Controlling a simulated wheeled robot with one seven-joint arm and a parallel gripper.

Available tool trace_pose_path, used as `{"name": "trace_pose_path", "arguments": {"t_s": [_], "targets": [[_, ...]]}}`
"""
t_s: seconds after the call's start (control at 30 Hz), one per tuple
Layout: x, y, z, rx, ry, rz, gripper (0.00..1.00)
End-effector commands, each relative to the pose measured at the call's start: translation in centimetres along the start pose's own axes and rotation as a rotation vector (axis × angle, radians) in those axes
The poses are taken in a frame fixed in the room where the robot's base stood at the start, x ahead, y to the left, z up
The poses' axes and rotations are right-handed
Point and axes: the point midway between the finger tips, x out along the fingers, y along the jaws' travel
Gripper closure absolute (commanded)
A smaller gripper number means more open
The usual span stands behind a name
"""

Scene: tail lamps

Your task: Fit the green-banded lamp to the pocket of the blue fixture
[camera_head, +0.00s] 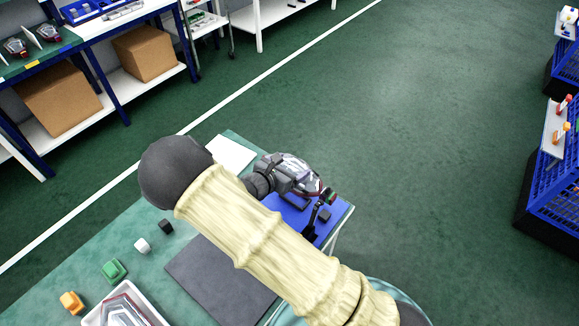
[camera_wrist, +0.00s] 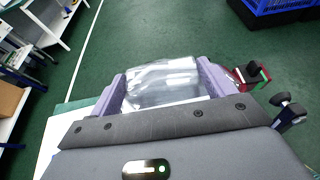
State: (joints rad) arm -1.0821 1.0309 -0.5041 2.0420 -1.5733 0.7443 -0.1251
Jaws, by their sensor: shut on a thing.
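My gripper (camera_head: 292,172) is shut on a clear-and-red lamp (camera_wrist: 165,85), with a purple finger on each side of it in the wrist view. The lamp's end (camera_head: 331,196) shows green and red in the head view; green also shows at the right in the wrist view. The blue fixture (camera_head: 341,214) lies on the table's far right corner, below and beside the lamp. A dark clamp-like part (camera_head: 321,215) stands on it. The lamp appears above or at the fixture; contact cannot be told. My gripper and arm hide much of the fixture, and its pocket is not clear.
A white tray (camera_head: 90,318) with another lamp (camera_head: 125,306) is at the lower left. Green (camera_head: 113,271), orange (camera_head: 71,302), white (camera_head: 142,245) and black (camera_head: 166,226) small parts lie nearby. A dark mat (camera_head: 215,280) lies beneath my arm. Open floor lies beyond.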

Motion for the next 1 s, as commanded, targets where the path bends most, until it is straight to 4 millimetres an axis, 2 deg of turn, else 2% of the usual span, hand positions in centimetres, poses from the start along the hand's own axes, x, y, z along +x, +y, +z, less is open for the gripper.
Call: {"name": "trace_pose_path", "arguments": {"t_s": [0.33,0.8,1.0], "targets": [[0.4,-0.2,-0.2,0.004,-0.001,-0.008,0.67],[1.7,0.0,-4.2,0.0,-0.002,-0.001,0.67],[2.1,0.0,-5.0,0.001,-0.002,-0.001,0.67]]}}
